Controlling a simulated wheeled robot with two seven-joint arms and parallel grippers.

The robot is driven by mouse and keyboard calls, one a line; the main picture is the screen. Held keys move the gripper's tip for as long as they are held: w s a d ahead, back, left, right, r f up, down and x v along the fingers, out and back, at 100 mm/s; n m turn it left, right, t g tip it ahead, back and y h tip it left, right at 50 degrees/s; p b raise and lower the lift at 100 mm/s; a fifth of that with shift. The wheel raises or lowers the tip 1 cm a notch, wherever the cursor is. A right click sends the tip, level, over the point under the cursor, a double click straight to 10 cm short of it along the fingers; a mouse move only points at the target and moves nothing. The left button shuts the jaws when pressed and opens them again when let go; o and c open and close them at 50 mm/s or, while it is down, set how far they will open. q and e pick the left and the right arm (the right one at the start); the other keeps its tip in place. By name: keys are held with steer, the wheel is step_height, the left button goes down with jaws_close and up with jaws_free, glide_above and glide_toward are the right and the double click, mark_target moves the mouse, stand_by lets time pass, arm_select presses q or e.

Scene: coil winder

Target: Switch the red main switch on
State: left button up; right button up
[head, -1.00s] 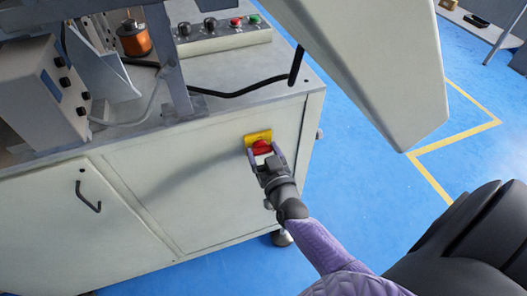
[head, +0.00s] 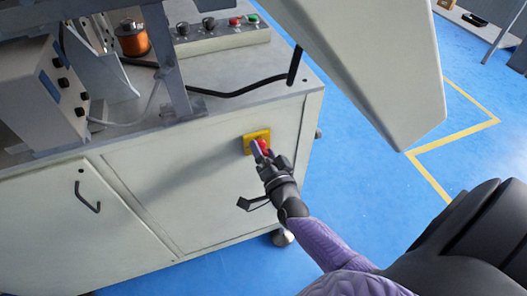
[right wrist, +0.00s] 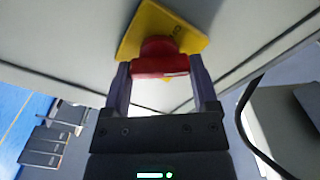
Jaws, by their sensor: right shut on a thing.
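The red main switch (head: 262,146) sits on a yellow plate (head: 250,137) on the front panel of the machine cabinet, near its right edge. In the right wrist view the red knob (right wrist: 160,60) stands out from the yellow plate (right wrist: 172,30), which looks tilted in that picture. My right gripper (head: 262,152) is at the switch, with one finger on either side of the knob (right wrist: 160,84), shut on it. In the head view the gripper partly hides the knob. My left gripper is not in view.
The cabinet top holds a control box with buttons (head: 222,38), a copper coil (head: 133,40) and a grey box with knobs (head: 42,95). A large pale panel (head: 370,60) hangs at upper right. Blue floor (head: 350,150) is clear right of the cabinet.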

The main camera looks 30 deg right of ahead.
steer(key=shift+f+m, duration=0.1)
steer(key=shift+m, duration=0.9)
steer(key=m, duration=0.3)
steer(key=shift+f+b, duration=0.1)
steer(key=shift+b, duration=0.3)
steer(key=shift+m, duration=1)
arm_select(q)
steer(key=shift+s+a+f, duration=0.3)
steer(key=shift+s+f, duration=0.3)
arm_select(e)
steer(key=shift+m, duration=0.3)
arm_select(q)
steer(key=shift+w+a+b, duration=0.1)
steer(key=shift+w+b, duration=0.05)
steer(key=shift+b, duration=0.15)
arm_select(e)
steer(key=shift+m, duration=0.3)
steer(key=o, duration=0.9)
steer(key=shift+o, duration=1.1)
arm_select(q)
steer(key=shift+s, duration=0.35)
